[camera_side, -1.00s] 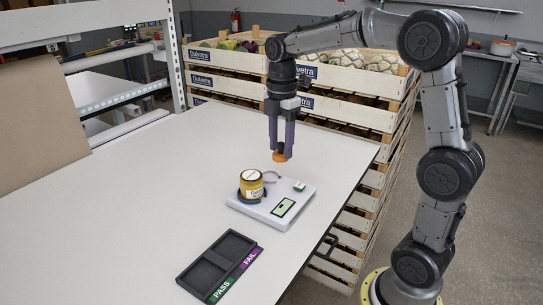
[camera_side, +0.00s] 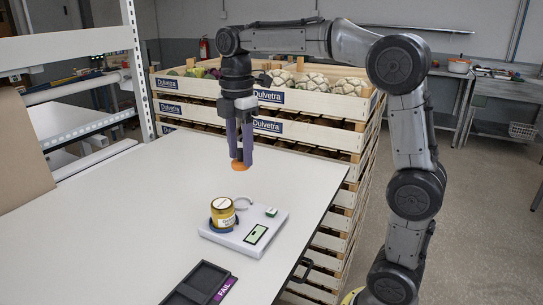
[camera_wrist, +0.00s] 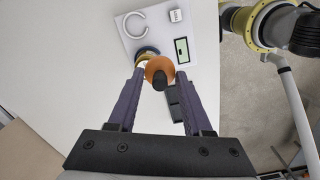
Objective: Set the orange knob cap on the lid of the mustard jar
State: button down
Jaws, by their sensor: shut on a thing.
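The mustard jar (camera_side: 222,216) is yellow with a pale lid and a label. It stands upright in a dark blue ring on the white scale (camera_side: 213,236). My gripper (camera_side: 240,162) points down and is shut on the orange knob cap (camera_side: 239,167), above and slightly to the right of the jar in the side view, with clear air between. In the wrist view the orange cap (camera_wrist: 160,68), with a dark knob, sits between the fingertips (camera_wrist: 161,77). It hides most of the jar there; part of the blue ring (camera_wrist: 147,50) shows behind it.
A dark tray with a FAIL label (camera_side: 205,283) lies nearer. Slatted crates (camera_side: 300,128) stand beyond the table edge.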

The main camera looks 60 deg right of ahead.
jog(key=shift+n, duration=0.5)
jog(key=shift+w+a+f, duration=0.5)
jog(key=shift+w+f, duration=0.15)
jog(key=shift+f, duration=0.6)
jog(key=shift+w+a+f, duration=0.55)
jog(key=shift+w+f, duration=0.05)
jog(key=shift+f, duration=0.7)
jog(key=shift+w+a+f, duration=0.5)
jog(key=shift+w+f, duration=0.15)
jog(key=shift+f, duration=0.6)
jog(key=shift+f, duration=0.7)
jog(key=shift+c, duration=1.2)
grip_release()
notch_tip(320, 180, up, 8)
